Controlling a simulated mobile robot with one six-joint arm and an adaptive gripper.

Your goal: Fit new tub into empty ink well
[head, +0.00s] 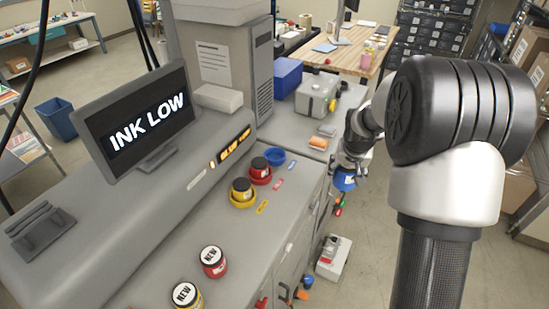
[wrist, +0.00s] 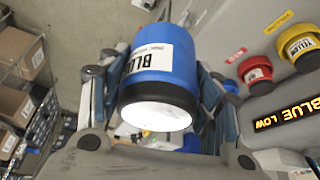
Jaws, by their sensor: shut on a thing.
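A blue tub (wrist: 160,65) with a white label reading BLUE is held between the fingers of my gripper (wrist: 155,72); its white end faces the wrist camera. In the head view the gripper (head: 347,168) and the blue tub (head: 344,182) hang past the right edge of the counter, clear of it. The empty blue ink well (head: 274,157) is on the counter to their left, at the far end of the well row. A red tub (head: 260,168) sits in the red well and a yellow tub (head: 241,187) in the yellow well.
Tubs marked NEW, red (head: 212,262) and yellow (head: 186,294), stand on the near counter. A screen (head: 135,118) reads INK LOW; a small display (head: 234,144) reads BLUE LOW. A grey machine (head: 317,94) and a blue bin (head: 281,76) stand beyond the wells.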

